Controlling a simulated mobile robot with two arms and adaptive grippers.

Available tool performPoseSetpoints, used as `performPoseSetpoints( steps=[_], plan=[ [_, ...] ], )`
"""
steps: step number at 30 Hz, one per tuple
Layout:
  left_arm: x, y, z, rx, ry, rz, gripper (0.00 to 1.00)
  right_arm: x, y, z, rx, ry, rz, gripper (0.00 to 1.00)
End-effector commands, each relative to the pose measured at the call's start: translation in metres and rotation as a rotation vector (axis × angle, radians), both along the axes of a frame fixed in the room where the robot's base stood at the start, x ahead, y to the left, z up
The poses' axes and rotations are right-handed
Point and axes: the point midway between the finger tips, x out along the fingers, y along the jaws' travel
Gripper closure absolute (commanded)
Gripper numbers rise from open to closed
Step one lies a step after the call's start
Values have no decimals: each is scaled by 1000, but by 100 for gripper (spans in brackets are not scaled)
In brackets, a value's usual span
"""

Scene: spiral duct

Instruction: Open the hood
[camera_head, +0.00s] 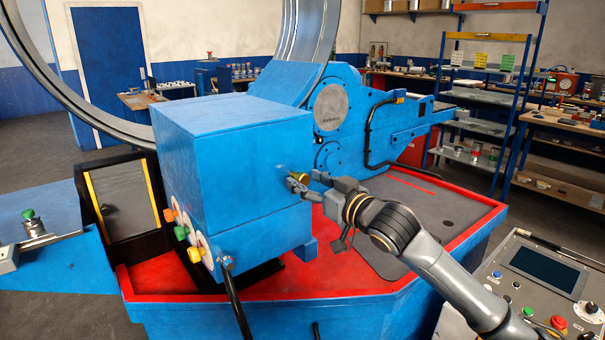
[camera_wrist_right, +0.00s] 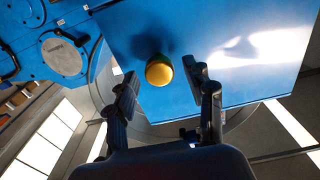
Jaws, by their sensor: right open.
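The hood (camera_head: 235,125) is a blue box on the blue machine and looks closed. A round brass-coloured knob (camera_head: 299,177) sticks out of its right side. In the right wrist view the knob (camera_wrist_right: 159,70) stands out from the blue hood face (camera_wrist_right: 220,50). My right gripper (camera_head: 304,187) is at the knob, partly covering it in the head view. In the wrist view its two fingers (camera_wrist_right: 163,82) are apart, with the knob ahead and between them; I see no clear contact. My left gripper is not in view.
A red-topped base (camera_head: 350,275) with a dark mat (camera_head: 420,215) lies under the hood. A control panel (camera_head: 540,275) stands at the lower right. Coloured buttons (camera_head: 181,233) are on the hood's lower front. A large metal spiral strip (camera_head: 305,35) rises behind.

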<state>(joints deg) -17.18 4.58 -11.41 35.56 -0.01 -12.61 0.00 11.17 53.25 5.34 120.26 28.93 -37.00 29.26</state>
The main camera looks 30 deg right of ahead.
Motion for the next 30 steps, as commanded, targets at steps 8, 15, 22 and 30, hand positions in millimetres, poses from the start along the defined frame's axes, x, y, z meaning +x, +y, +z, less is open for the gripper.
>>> performPoseSetpoints(
  steps=[8, 15, 22, 30],
  plan=[
    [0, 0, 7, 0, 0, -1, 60, 21, 2, 0, 1, 0, 0, 47],
    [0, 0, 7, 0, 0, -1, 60, 22, 2, -1, 0, 1, 0, 47],
    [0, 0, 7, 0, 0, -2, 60, 22, 2, -1, 0, 1, 0, 86],
    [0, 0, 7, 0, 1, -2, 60, 22, 2, 0, 0, 1, 0, 100]
  ],
)
